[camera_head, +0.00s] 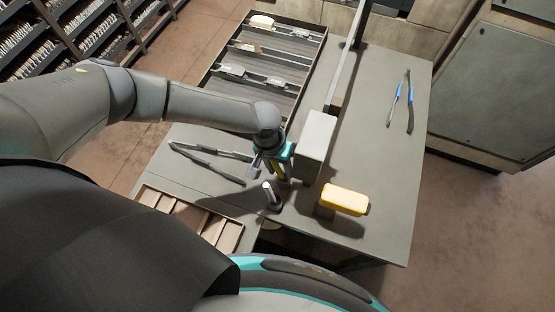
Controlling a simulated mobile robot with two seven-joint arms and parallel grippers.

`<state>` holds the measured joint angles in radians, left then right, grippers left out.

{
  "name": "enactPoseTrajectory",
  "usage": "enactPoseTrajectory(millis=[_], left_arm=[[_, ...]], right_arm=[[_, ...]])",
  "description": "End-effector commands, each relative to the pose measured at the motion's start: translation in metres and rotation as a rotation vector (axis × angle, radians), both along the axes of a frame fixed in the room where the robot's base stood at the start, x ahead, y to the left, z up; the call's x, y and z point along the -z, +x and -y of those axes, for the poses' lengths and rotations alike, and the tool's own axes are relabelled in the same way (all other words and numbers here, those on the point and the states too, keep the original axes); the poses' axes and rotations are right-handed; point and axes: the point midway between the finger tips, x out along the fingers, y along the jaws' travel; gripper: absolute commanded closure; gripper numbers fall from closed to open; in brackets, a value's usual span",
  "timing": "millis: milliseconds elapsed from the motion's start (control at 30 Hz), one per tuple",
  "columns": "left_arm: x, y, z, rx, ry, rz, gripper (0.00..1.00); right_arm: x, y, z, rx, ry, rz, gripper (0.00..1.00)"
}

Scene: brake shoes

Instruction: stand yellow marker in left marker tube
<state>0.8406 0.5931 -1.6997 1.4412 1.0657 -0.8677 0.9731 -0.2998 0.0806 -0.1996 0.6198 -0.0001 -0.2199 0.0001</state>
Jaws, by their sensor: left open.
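My left gripper (272,165) reaches down over the middle of the grey table, its fingers apart. A slim yellow upright thing, probably the yellow marker (281,173), shows just below and beside the fingers. The gripper partly covers it, and I cannot tell whether it stands in a tube. A short metallic cylinder with a dark base, possibly a marker tube (270,194), stands just in front of the gripper. Any second tube is hidden or too small to make out. My right gripper is not in view.
A grey box-shaped post (318,146) stands close right of the gripper. A yellow block (345,199) lies front right. Dark pliers (210,160) lie left, and blue-handled pliers (402,101) back right. A divided tray (226,233) is front left; a long rack (318,38) is behind.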

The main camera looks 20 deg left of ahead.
Motion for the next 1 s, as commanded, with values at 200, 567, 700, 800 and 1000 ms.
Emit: enactPoseTrajectory(millis=[200,567,700,800,1000], left_arm=[[-0.008,0.0,-0.002,-0.001,-0.001,0.0,0.52],[-0.088,0.001,-0.015,-0.001,-0.002,0.003,0.52],[-0.116,0.001,-0.02,0.0,-0.001,0.002,0.52],[-0.131,0.001,-0.023,0.0,0.0,0.002,0.52],[-0.145,0.001,-0.025,0.0,0.001,0.0,0.52]], right_arm=[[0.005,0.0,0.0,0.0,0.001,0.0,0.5],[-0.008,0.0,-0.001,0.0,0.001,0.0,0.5],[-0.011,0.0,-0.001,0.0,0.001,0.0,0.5],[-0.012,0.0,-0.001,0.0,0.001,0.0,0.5],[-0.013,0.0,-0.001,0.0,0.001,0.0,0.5]])
